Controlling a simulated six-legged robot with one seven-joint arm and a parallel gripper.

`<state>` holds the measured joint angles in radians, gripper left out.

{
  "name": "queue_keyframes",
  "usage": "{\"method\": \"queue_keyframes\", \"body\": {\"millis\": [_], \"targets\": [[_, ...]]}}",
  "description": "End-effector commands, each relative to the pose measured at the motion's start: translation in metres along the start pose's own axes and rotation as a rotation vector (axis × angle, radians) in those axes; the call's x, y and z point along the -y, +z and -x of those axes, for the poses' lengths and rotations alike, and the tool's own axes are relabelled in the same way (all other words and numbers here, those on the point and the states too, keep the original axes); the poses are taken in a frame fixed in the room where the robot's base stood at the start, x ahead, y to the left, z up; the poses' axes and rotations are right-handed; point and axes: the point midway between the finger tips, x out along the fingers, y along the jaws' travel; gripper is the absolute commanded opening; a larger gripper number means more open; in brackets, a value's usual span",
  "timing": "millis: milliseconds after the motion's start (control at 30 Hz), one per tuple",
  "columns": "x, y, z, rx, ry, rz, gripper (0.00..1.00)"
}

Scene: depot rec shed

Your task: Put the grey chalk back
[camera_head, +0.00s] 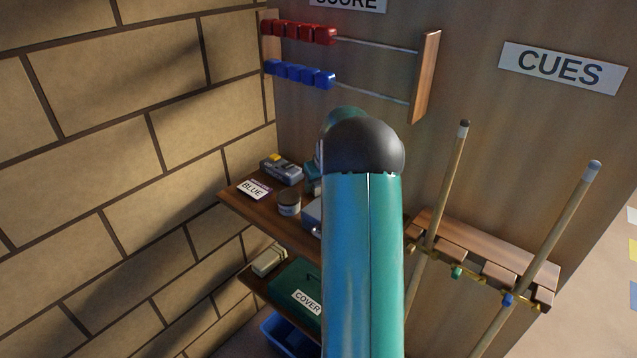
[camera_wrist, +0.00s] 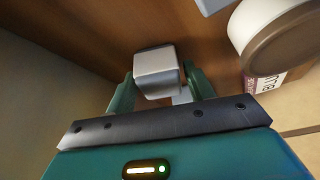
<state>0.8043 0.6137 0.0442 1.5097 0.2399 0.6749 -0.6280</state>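The grey chalk (camera_wrist: 158,72), a small block with a pale grey face, shows in the wrist view between the two green fingers of my gripper (camera_wrist: 160,84). The fingers meet its left and right sides, and the gripper looks shut on it. A brown wooden surface lies behind the block; I cannot tell whether the block touches it. In the head view my arm hides the gripper and the chalk. The upper wooden shelf (camera_head: 238,205) carries a "BLUE" card (camera_head: 254,189), a grey box with a yellow patch (camera_head: 281,169) and a dark-lidded jar (camera_head: 289,204).
A dark-lidded pale jar (camera_wrist: 270,35) is close on the right in the wrist view. Below the shelf are a green "COVER" item (camera_head: 290,281) and a blue bin (camera_head: 283,336). A cue rack (camera_head: 490,246) stands right; score beads (camera_head: 300,76) hang above. A brick wall bounds the left.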

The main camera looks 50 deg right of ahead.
Motion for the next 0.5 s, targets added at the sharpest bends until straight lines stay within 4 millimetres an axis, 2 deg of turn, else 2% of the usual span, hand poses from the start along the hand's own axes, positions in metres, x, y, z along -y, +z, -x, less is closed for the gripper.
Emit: {"method": "queue_keyframes", "body": {"millis": [333,500], "targets": [[0.0,-0.001,0.002,-0.001,0.0,0.0,0.61],[-0.001,-0.002,0.017,-0.002,0.002,0.0,0.61]]}}
